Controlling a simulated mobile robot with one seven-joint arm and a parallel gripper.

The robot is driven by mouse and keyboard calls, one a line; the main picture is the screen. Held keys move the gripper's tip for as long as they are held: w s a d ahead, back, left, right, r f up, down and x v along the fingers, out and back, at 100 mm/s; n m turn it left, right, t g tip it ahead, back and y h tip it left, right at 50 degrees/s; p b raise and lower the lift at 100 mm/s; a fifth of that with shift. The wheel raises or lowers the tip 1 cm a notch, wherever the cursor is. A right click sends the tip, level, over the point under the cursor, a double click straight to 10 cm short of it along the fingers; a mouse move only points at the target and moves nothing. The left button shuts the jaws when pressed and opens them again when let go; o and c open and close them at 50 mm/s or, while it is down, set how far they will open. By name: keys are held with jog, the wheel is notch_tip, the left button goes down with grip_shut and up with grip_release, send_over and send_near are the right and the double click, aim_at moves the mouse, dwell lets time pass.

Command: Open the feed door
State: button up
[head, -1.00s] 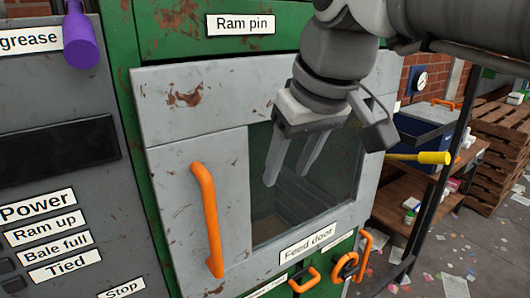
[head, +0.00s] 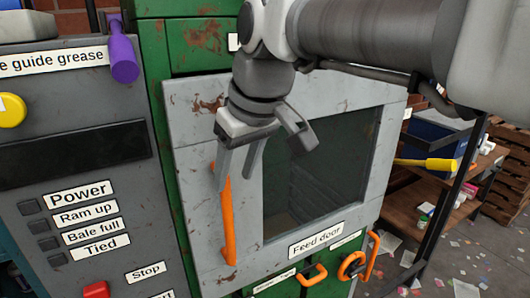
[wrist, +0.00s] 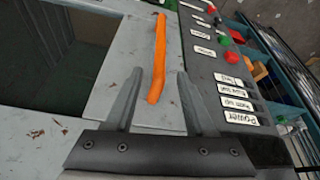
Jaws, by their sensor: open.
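The feed door (head: 190,130) is a worn grey panel with a dark window (head: 318,170) and a "Feed door" label (head: 316,239). It sits shut in a green machine. Its long orange handle (head: 227,225) stands upright on the left side of the door. My gripper (head: 237,186) is open and empty, in front of the handle's upper part and hiding some of it. In the wrist view the handle (wrist: 158,65) shows between and beyond the two fingers of my gripper (wrist: 155,85). I cannot tell whether a finger touches it.
A grey control panel (head: 75,165) with labelled buttons and a purple knob (head: 123,62) is to the left. Smaller orange handles (head: 313,273) sit below the door. A yellow-ended lever (head: 440,164) sticks out at the right, before a wooden shelf and littered floor.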

aim_at(229, 197)
jog(key=x, duration=0.9)
jog(key=shift+w+f, duration=0.1)
jog(key=shift+f, duration=0.2)
jog(key=shift+c, duration=0.3)
grip_shut()
jog(key=shift+a, duration=0.1)
dwell(0.5)
